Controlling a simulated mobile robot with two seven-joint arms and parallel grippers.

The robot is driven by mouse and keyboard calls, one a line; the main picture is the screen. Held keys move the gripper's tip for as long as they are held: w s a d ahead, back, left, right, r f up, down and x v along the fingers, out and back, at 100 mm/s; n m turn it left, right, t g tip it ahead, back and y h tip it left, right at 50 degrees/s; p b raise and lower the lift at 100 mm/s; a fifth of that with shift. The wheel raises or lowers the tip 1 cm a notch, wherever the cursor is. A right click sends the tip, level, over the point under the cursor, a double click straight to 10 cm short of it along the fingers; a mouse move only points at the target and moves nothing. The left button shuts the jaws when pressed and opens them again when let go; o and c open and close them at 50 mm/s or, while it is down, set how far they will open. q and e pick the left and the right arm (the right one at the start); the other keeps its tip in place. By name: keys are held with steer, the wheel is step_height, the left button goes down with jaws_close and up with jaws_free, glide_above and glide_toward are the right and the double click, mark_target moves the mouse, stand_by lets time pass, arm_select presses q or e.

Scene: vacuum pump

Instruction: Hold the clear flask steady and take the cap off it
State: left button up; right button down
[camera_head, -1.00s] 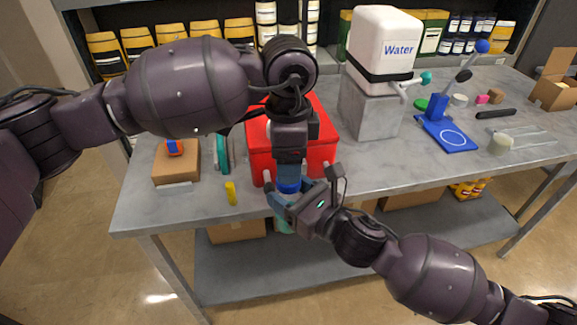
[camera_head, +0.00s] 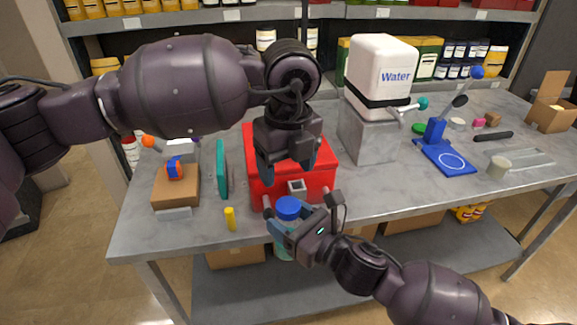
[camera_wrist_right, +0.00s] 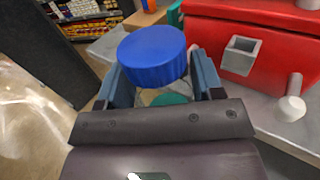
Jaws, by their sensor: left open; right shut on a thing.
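The clear flask (camera_head: 283,248) is upright at the table's front edge, mostly hidden behind my right gripper. A little of its greenish body shows between the fingers in the right wrist view (camera_wrist_right: 168,99). The ribbed blue cap (camera_head: 288,206) sits on its top, and shows large above the fingers in the right wrist view (camera_wrist_right: 152,57). My right gripper (camera_head: 286,221) is shut on the flask just below the cap. My left gripper (camera_head: 283,168) is open and empty, fingers pointing down, above and apart from the cap.
A red box (camera_head: 320,178) stands right behind the flask. A yellow piece (camera_head: 230,218), a teal panel (camera_head: 222,168) and a cardboard box (camera_head: 176,187) are to the left. The white water tank (camera_head: 380,70) stands on a grey block (camera_head: 372,135).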

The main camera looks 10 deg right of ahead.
mark_target(288, 204)
arm_select(q)
steer(key=m, duration=0.7)
steer(key=shift+s+r, duration=0.1)
steer(key=m, duration=0.5)
steer(key=shift+s+m, duration=0.1)
steer(key=shift+m, duration=0.3)
steer(key=m, duration=0.6)
steer(key=shift+s+m+g, duration=0.1)
steer(key=shift+m+g, duration=0.2)
steer(key=shift+m, duration=0.1)
steer(key=m, duration=0.6)
steer(key=shift+d, duration=0.1)
steer(key=shift+s+f+m, duration=0.1)
steer(key=shift+f+m, duration=0.2)
steer(key=shift+m, duration=0.1)
steer(key=shift+f, duration=3.8)
steer(key=c, duration=0.9)
steer(key=shift+n, duration=1.9)
steer(key=shift+c, duration=0.2)
